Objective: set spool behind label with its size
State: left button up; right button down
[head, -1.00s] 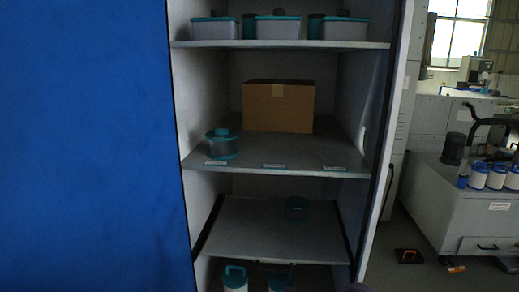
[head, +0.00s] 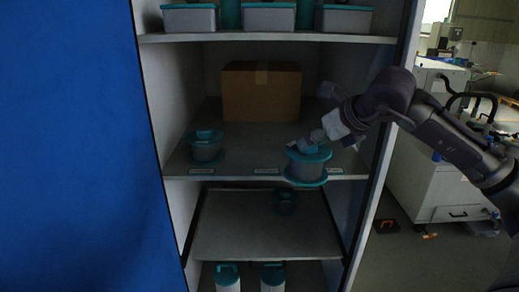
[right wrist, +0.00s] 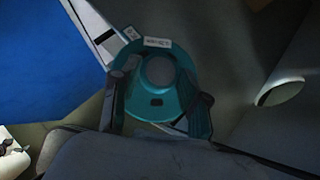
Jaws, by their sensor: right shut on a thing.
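My right gripper (head: 311,143) is shut on a spool (head: 306,168) with teal flanges and a grey body. The spool hangs roughly upright at the front of the middle shelf (head: 236,154), between the middle label (head: 266,171) and the right label (head: 335,171). I cannot tell whether it touches the shelf. In the right wrist view the fingers stand on both sides of the teal spool flange (right wrist: 146,104), which bears a small white tag. The left label (head: 202,171) has another spool (head: 207,147) behind it. Label writing is too small to read. My left gripper is out of view.
A cardboard box (head: 261,93) stands at the back of the middle shelf. Grey bins (head: 268,17) with teal lids fill the top shelf. The blue cabinet door (head: 75,150) is at left. Room behind the right label looks free.

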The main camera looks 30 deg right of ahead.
jog(key=shift+d+r, duration=0.1)
jog(key=shift+r, duration=0.45)
jog(key=w+p, duration=0.1)
jog(key=p, duration=0.1)
jog(key=w+r+p, duration=0.1)
jog(key=p, duration=0.1)
jog(key=shift+w+p, duration=0.35)
jog(key=shift+w, duration=0.05)
jog(key=w+f+p, duration=0.2)
jog(key=w+p, duration=0.3)
jog(key=w, duration=0.2)
jog(key=w+f+p, duration=0.2)
jog(key=w+p, duration=0.4)
jog(key=w, duration=0.1)
jog(key=shift+w+a+f, duration=0.3)
jog(key=shift+w, duration=0.05)
jog(key=c, duration=0.7)
grip_release()
jog(key=shift+a+f, duration=0.1)
jog(key=shift+f, duration=0.05)
jog(key=shift+o, duration=0.6)
jog(key=shift+s, duration=0.15)
